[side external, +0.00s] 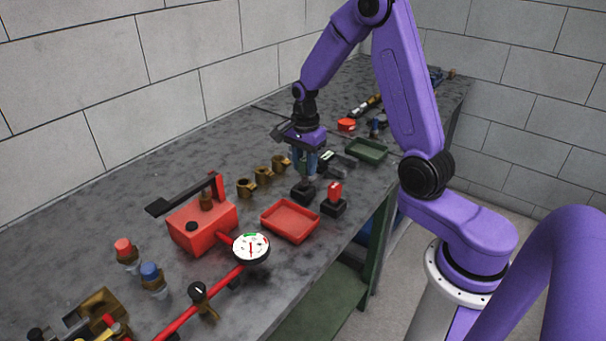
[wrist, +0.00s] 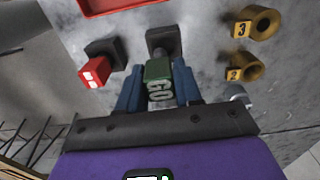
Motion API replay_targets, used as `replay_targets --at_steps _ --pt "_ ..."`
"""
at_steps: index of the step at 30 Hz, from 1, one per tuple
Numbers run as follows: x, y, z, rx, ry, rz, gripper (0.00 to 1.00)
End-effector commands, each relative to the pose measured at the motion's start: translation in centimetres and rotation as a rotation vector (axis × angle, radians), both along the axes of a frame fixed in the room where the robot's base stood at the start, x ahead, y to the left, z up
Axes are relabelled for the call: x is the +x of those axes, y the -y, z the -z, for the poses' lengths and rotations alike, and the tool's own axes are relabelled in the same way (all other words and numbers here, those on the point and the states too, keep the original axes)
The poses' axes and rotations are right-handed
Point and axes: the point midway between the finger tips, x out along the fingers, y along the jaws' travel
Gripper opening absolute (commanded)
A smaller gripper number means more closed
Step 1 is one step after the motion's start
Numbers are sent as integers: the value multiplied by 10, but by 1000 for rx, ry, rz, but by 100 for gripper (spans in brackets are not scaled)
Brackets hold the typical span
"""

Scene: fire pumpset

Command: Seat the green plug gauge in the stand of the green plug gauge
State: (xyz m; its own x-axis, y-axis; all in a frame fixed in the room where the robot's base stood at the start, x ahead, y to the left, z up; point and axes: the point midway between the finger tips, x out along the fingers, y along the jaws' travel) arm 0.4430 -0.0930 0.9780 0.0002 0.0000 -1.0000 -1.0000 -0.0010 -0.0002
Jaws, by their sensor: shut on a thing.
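My gripper (wrist: 157,88) has its blue fingers shut on the green plug gauge (wrist: 158,72), whose green handle is marked GO. The black stand (wrist: 164,38) of the green gauge lies just beyond the gauge in the wrist view. In the side view, my gripper (side external: 305,164) points down right above that stand (side external: 302,193). The gauge's lower end is close to the stand's top; I cannot tell whether it is in the hole. The gauge looks about upright.
A red plug gauge (side external: 335,190) is in its own black stand (side external: 333,208) next to the green one's stand. A red tray (side external: 290,221) lies in front, a green tray (side external: 366,150) behind. Several brass fittings (side external: 263,175) stand to the left. A red pump (side external: 203,228) is farther left.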

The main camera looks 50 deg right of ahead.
Motion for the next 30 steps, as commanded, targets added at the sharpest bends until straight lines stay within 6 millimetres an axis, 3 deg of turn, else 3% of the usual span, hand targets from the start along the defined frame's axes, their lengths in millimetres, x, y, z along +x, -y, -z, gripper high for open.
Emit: replay_targets --at_steps 5,13,27,28,30 --pt "6 1 7 0 -1 1 0" --pt "7 2 38 0 -2 2 0" --pt "8 2 44 0 1 1 0" --pt "8 2 43 0 1 1 44" --pt "7 2 43 0 0 1 60"
